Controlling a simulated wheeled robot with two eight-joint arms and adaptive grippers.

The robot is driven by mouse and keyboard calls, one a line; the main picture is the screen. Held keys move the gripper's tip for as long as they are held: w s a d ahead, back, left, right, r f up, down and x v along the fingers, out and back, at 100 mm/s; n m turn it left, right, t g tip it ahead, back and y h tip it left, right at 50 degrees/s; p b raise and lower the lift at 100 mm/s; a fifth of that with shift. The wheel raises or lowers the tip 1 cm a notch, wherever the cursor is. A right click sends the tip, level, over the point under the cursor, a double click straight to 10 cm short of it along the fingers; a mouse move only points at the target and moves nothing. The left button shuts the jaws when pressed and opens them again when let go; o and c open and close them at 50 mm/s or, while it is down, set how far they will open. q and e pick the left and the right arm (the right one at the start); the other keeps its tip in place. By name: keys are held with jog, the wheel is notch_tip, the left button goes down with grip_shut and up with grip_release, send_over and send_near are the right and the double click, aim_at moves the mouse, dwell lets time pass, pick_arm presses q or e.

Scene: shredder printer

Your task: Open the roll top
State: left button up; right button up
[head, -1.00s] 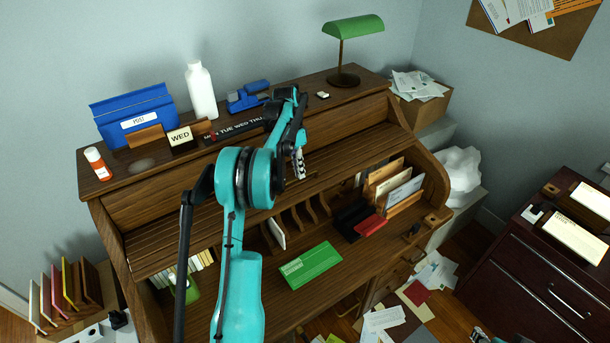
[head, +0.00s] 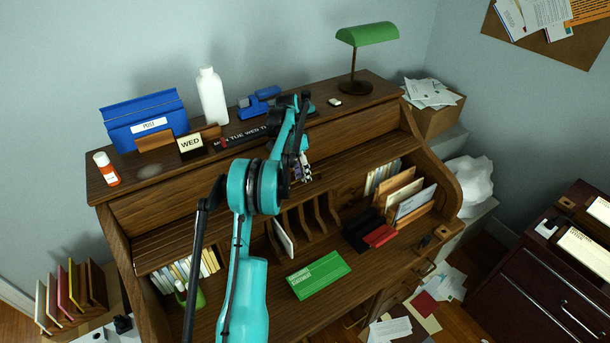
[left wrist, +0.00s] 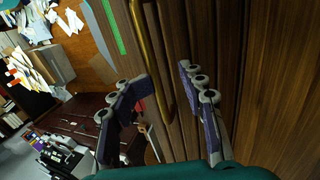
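The wooden desk's slatted roll top (head: 170,238) is partly raised. Its lower edge sits above the open cubbies, with the desk interior showing below. My left gripper (head: 302,172) is at the front of the roll top near its middle, partly hidden by my own arm. In the left wrist view, the two fingers of my left gripper (left wrist: 166,82) are apart. A curved brass handle (left wrist: 150,50) on the slats passes between them, close to the left finger. I cannot tell whether either finger touches it. My right gripper is out of view.
On the desk top stand a blue file box (head: 145,122), a white bottle (head: 211,96), a blue stapler-like item (head: 259,101) and a green lamp (head: 367,35). A green box (head: 318,275) lies on the writing surface. Papers litter the floor at right.

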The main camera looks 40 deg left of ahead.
pick_arm(q)
jog(key=shift+a+f, duration=0.25)
jog(key=shift+a, duration=0.1)
jog(key=shift+r, duration=0.1)
jog(key=shift+s+d+r, duration=0.1)
jog(key=shift+d+r, duration=0.15)
jog(key=shift+d, duration=0.05)
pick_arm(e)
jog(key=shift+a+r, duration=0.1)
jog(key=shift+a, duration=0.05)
pick_arm(q)
jog(key=shift+r, duration=0.15)
jog(key=v, duration=0.7)
